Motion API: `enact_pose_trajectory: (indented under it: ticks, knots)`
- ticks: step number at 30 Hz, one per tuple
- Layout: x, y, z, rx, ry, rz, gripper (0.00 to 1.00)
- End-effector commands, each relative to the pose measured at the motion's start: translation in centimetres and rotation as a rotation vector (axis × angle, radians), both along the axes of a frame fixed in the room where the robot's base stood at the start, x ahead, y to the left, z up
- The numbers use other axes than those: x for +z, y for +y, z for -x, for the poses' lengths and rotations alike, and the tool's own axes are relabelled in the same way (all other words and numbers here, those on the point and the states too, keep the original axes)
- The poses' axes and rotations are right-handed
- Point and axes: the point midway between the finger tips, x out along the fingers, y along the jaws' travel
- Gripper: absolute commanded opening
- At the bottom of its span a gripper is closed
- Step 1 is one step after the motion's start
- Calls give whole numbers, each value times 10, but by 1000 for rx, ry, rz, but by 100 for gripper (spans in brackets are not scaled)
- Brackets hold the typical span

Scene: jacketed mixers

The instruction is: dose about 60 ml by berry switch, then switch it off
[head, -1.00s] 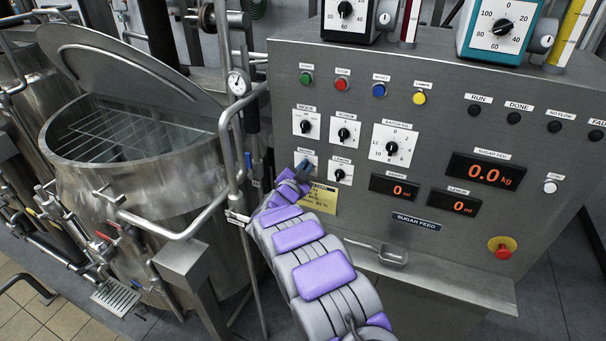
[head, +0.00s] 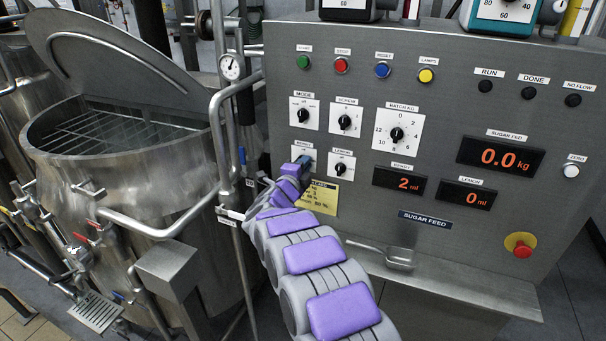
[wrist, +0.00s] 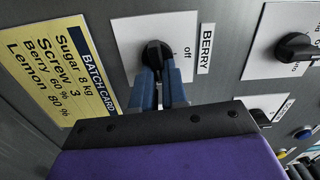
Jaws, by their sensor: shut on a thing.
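The berry switch (wrist: 155,54) is a black knob on a white plate labelled BERRY, with "off" marked beside it in the wrist view. My gripper (wrist: 158,80) is shut on this knob with its blue fingers, which hide part of it. In the head view my gripper (head: 302,164) is at the berry plate (head: 304,152), left of the lemon switch (head: 341,168). The berry display (head: 399,180) reads 2 ml. The lemon display (head: 467,194) reads 0 ml.
A yellow batch card (wrist: 52,70) lists Sugar 8 kg, Screw 3, Berry 60 % and Lemon 80 %. The sugar fed display (head: 501,156) reads 0.0 kg. A red emergency button (head: 522,250) sits at lower right. An open steel mixer (head: 120,180) stands at left.

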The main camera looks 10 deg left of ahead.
Motion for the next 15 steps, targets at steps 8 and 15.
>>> enact_pose_trajectory:
  ticks: [8, 15]
  knots:
    - [-7, -1, 0, -2, -5, -87, 0]
    - [-8, -2, 0, -4, -4, -106, 0]
